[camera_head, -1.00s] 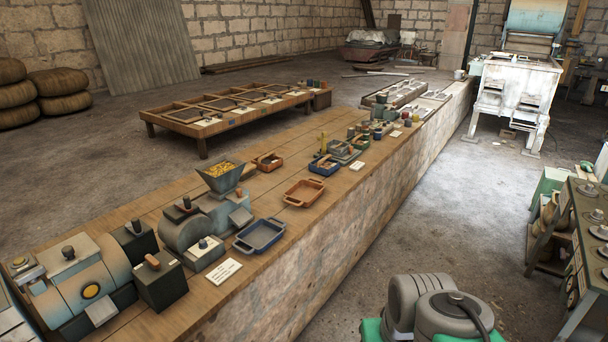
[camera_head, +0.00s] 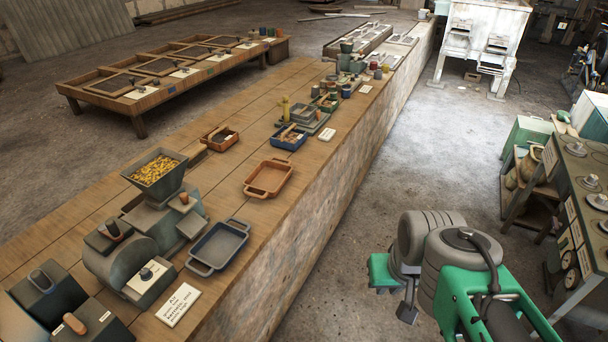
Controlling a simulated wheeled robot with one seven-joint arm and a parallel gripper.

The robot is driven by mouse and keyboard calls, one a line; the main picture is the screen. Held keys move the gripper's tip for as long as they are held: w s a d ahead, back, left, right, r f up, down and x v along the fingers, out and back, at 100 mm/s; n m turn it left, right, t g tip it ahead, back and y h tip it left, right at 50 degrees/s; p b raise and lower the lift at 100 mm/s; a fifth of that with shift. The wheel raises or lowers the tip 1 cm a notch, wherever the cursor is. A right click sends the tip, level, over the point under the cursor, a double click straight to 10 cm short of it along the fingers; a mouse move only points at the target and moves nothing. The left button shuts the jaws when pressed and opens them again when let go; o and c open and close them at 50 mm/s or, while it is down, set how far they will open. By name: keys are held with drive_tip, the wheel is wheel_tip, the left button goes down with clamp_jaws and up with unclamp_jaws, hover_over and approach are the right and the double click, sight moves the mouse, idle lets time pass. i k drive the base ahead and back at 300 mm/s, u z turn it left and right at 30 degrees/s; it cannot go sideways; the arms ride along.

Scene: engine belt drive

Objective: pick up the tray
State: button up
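Two empty trays lie on the long wooden counter. A blue-grey tray (camera_head: 219,247) with end handles sits near the counter's right edge, beside the hopper machine. An orange-brown tray (camera_head: 268,179) with handles lies farther along the counter. I cannot tell which one the task means. My arm shows at the lower right as grey rounded joints and green links, over the floor and apart from the counter. The small dark end part of my gripper (camera_head: 408,311) hangs low there. Its fingers are not clear, and I see nothing held in it.
A machine with a yellow-filled hopper (camera_head: 156,171) stands left of the blue-grey tray. A white label card (camera_head: 178,305) lies in front of it. Small blue (camera_head: 289,138) and brown (camera_head: 220,139) boxes stand farther back. Floor right of the counter is open; a cluttered bench (camera_head: 580,200) stands at far right.

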sight(268, 177)
drive_tip(key=z, duration=0.55)
drive_tip(key=i, duration=3.65)
drive_tip(key=u, duration=5.55)
